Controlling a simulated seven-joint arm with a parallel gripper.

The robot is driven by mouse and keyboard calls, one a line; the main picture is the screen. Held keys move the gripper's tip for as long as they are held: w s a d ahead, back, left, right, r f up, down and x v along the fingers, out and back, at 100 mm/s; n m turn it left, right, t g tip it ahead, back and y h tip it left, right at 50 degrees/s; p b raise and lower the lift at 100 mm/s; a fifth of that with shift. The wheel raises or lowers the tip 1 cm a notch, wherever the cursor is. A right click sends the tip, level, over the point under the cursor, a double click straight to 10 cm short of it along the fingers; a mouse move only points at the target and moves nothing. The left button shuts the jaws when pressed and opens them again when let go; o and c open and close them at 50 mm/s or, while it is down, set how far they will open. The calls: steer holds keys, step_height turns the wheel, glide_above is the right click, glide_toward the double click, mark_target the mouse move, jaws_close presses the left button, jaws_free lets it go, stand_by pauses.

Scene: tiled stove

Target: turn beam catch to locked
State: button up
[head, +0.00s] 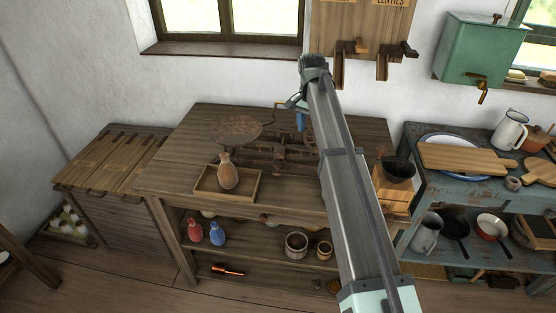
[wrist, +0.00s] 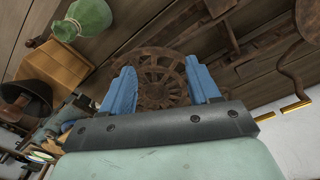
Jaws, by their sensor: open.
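A rusty iron beam scale (head: 284,157) stands on the wooden table, with a round pan (head: 237,128) at its left. In the wrist view a spoked round plate (wrist: 160,75) of the scale shows between my fingers. A curved dark rod with a brass-coloured end (wrist: 297,105) is at the right there; it also shows in the head view (head: 278,105). I cannot tell which part is the beam catch. My gripper (head: 301,122) is above the back of the scale, mostly hidden by my arm. In the wrist view my gripper (wrist: 165,85) has its blue fingers apart, empty.
A shallow wooden tray (head: 251,192) with a tan bottle (head: 228,172) sits in front of the scale. A wooden box with a dark bowl (head: 398,170) stands to the right. The left tabletop is clear.

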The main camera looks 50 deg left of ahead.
steer(key=r, duration=0.2)
glide_above(277, 162)
steer(key=n, duration=0.1)
steer(key=shift+g, duration=0.3)
step_height(277, 162, down, 14)
steer(key=shift+d, duration=0.1)
steer(key=c, duration=1)
steer(key=shift+c, duration=0.2)
